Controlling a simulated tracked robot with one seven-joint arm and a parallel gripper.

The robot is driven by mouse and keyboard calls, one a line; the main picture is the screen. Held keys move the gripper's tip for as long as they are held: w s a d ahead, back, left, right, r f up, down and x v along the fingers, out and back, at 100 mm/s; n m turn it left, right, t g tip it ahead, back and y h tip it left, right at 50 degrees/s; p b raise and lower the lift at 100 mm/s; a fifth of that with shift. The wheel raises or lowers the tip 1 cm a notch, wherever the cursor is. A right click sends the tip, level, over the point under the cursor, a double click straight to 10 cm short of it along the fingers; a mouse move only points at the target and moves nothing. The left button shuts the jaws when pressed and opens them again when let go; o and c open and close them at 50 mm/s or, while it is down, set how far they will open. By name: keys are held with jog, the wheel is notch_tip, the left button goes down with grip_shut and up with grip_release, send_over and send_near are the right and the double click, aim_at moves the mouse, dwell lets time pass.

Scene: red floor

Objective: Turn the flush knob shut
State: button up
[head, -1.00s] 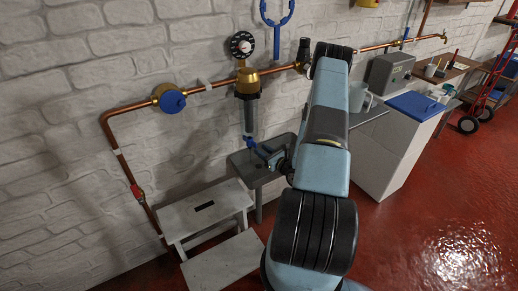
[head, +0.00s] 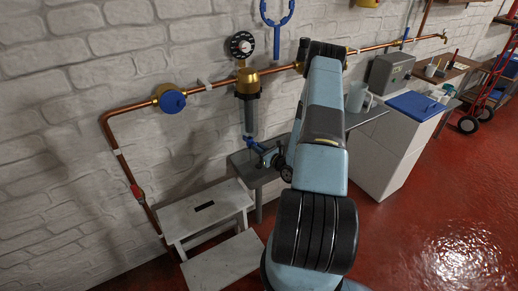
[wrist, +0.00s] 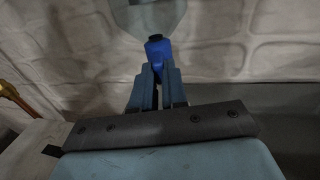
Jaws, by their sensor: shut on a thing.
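The blue flush knob (head: 250,142) sits at the bottom of the filter housing (head: 249,115), under its clear bowl. In the wrist view the knob (wrist: 157,47) lies between my fingertips, below the pale bowl (wrist: 155,18). My gripper (head: 262,152) reaches it from the lower right in the head view. In the wrist view my gripper (wrist: 156,70) is shut on the knob. The fingers cover part of it, and its turn angle cannot be read.
Copper pipe (head: 128,108) runs along the white brick wall, with a blue-capped valve (head: 172,101) and a black gauge (head: 241,45). A grey bench (head: 243,160) stands below the housing, and a step stool (head: 205,213) at the left. Red floor is open at the right.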

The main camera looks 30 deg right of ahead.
grip_shut()
jog(key=shift+a+m+t+h, duration=0.15)
jog(key=shift+a+m+h, duration=0.2)
jog(key=shift+m+h, duration=0.5)
jog(key=shift+a+m+t+h, duration=0.15)
jog(key=shift+a+m+h, duration=0.25)
jog(key=shift+h, duration=0.75)
jog(key=shift+d, duration=0.1)
jog(key=o, duration=0.7)
grip_release()
jog(key=shift+s, duration=0.2)
jog(key=s, duration=1.3)
jog(key=shift+s+d, duration=0.1)
jog(key=shift+s, duration=0.15)
